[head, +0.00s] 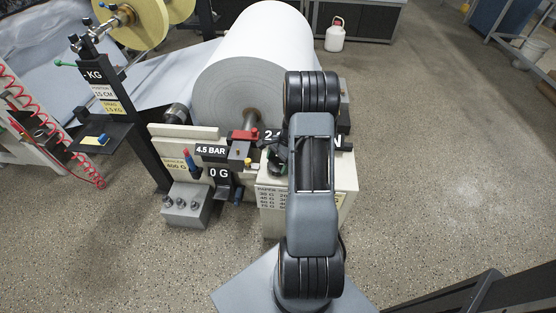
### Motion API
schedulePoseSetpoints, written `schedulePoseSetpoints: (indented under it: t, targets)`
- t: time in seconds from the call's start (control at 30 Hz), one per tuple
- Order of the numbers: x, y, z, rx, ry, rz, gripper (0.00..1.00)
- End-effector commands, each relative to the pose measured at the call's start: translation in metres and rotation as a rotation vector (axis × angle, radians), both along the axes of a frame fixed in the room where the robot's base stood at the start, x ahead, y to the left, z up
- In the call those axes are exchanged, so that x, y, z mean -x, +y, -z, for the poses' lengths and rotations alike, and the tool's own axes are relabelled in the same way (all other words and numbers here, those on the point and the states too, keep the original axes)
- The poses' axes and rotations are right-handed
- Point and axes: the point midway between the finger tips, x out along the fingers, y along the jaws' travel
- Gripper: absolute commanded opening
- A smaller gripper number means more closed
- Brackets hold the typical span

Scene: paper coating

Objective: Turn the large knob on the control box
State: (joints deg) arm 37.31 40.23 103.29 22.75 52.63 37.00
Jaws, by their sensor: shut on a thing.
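The control box (272,222) is a pale box with a printed list of weights on its front, at the centre of the head view. My arm reaches over it and covers its right part and much of its top. Part of my gripper (277,158) shows as a dark shape at the left edge of my arm, down at the box top. It is shut on the large knob there. The knob itself and the fingertips are hidden, so the knob's angle cannot be told.
A large paper roll (253,62) lies just behind the box. Left of it stand a red clamp (244,135), a grey block (186,206) with several small knobs, and a black post (135,130). A white jug (335,35) stands behind.

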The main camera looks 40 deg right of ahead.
Motion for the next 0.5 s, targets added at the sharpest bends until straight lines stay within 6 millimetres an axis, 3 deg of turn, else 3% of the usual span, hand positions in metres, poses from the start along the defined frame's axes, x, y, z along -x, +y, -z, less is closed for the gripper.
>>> schedulePoseSetpoints:
  t: [0.5]
  targets:
    - [0.0011,-0.0004,-0.002,0.001,-0.002,0.396,0.59]
